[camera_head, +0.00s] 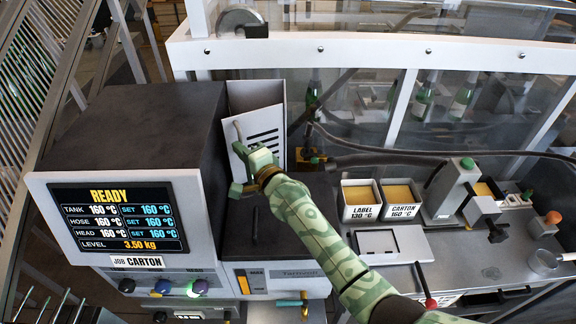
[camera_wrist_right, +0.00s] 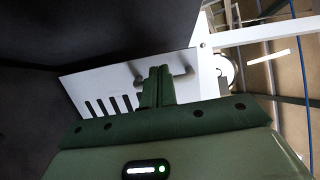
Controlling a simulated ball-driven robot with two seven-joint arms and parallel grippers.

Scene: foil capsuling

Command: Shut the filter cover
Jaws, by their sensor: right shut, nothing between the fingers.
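The filter cover (camera_head: 264,128) is a white plate with dark slots, beside the dark-topped machine. It stands tilted out from a white housing (camera_head: 253,96), with a gap between them, so it looks open. A small handle (camera_head: 238,131) sticks up near its left edge. My right gripper (camera_head: 252,162) is at the cover's lower left, shut and empty. In the right wrist view its closed fingers (camera_wrist_right: 158,78) are in front of the slotted cover (camera_wrist_right: 95,85) and overlap the grey handle bar (camera_wrist_right: 182,77). I cannot tell whether they touch. My left gripper is out of view.
The machine (camera_head: 130,125) with its lit READY screen (camera_head: 118,218) stands close on the left. Clear panels (camera_head: 380,110) rise behind. Yellow-filled LABEL (camera_head: 361,212) and CARTON (camera_head: 402,211) bins stand to the right of my right arm.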

